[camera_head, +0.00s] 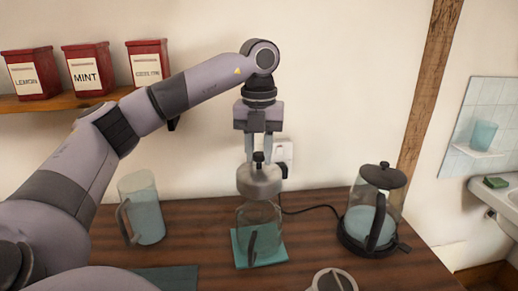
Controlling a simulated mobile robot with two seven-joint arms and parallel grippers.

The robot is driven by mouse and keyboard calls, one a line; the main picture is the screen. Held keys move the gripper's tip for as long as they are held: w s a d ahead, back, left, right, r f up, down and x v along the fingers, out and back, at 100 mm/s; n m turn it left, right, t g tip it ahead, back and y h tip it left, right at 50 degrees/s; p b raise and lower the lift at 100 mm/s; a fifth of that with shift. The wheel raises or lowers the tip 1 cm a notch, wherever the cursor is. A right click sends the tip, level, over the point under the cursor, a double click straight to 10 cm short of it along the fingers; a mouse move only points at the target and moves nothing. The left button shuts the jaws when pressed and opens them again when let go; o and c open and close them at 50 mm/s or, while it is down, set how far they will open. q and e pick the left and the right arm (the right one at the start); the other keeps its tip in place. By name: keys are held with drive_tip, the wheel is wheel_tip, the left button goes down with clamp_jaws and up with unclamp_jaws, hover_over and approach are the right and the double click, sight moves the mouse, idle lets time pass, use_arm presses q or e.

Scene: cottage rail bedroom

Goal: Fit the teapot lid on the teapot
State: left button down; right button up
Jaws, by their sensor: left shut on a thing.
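The teapot (257,222) is a clear glass pot with a dark handle. It stands upright on a teal mat (278,255) in the middle of the table. My left gripper (259,151) points down above it and is shut on the dark knob of the teapot lid (260,180), a grey metal dome. The lid is upright and close over the teapot's mouth, hiding the rim. I cannot tell whether lid and rim touch. My right gripper is not in view.
A glass kettle (355,216) on a dark base stands to the right, its cord running along the wall. A glass jug (145,211) stands to the left. A round grey-rimmed object (333,280) is at the front edge. Red tins (88,69) line the shelf.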

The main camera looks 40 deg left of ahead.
sight(259, 168)
use_arm(q)
wheel_tip(259, 168, down, 4)
drive_tip(key=shift+r+b, duration=0.25)
drive_tip(key=shift+b, duration=0.55)
drive_tip(key=shift+f, duration=0.45)
idle(0.6)
drive_tip(key=shift+f, duration=0.3)
idle(0.3)
drive_tip(key=shift+f+b, duration=0.75)
drive_tip(key=shift+f, duration=0.4)
drive_tip(key=shift+f, duration=0.25)
idle(0.4)
drive_tip(key=c, duration=0.8)
unclamp_jaws()
